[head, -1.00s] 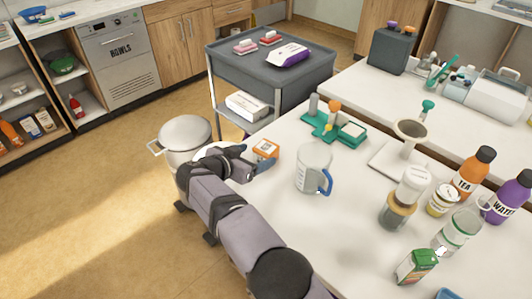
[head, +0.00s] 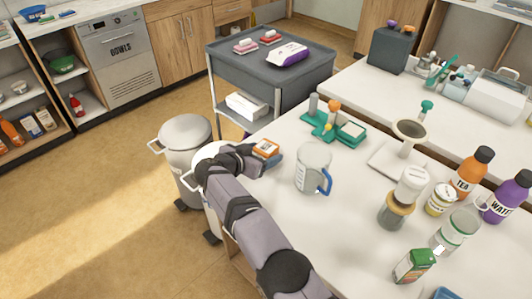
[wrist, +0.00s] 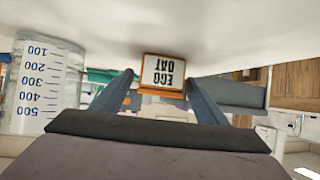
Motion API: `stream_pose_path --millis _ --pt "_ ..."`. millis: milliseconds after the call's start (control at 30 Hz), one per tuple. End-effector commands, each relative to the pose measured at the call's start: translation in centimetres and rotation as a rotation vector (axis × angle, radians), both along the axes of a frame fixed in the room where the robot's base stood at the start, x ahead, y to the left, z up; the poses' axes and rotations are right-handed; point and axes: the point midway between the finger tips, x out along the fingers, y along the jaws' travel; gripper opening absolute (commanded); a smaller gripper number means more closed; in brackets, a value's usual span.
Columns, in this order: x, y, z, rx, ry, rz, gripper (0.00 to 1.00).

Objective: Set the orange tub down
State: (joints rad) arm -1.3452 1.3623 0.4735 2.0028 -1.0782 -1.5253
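The small orange tub (head: 265,148) has a white label with dark letters and is at the left edge of the white table. In the wrist view the tub (wrist: 163,73) is between my two blue-grey fingertips, its label facing the camera upside down. My gripper (head: 262,160) reaches in from the left front and appears closed on the tub's sides, with the right finger against it and a thin gap seeming to show on the left. Part of the tub is hidden behind a finger in the head view. I cannot tell whether its base touches the tabletop.
A clear measuring jug (head: 312,168) with a blue handle stands just right of the tub. A green holder (head: 322,121) is behind. Bins (head: 186,135) stand on the floor at left. Several bottles and jars crowd the table's right side; the front middle (head: 340,230) is clear.

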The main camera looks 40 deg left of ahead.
Motion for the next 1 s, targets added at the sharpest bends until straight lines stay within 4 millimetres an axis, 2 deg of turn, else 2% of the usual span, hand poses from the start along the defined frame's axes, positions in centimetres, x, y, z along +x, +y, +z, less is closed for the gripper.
stream_pose_path --millis 33,133,200,433,567,1000 --pt "0.0 0.0 0.0 0.000 0.000 0.000 0.53" --pt "0.0 0.0 0.0 0.000 0.000 0.000 0.29" --pt "0.0 0.0 0.1 0.002 -0.001 0.000 0.19" --pt "0.0 0.0 0.2 0.002 -0.001 0.000 0.19" --pt "0.0 0.1 0.9 0.003 -0.001 0.001 0.19" --pt "0.0 0.1 7.8 0.004 -0.002 0.000 0.19"
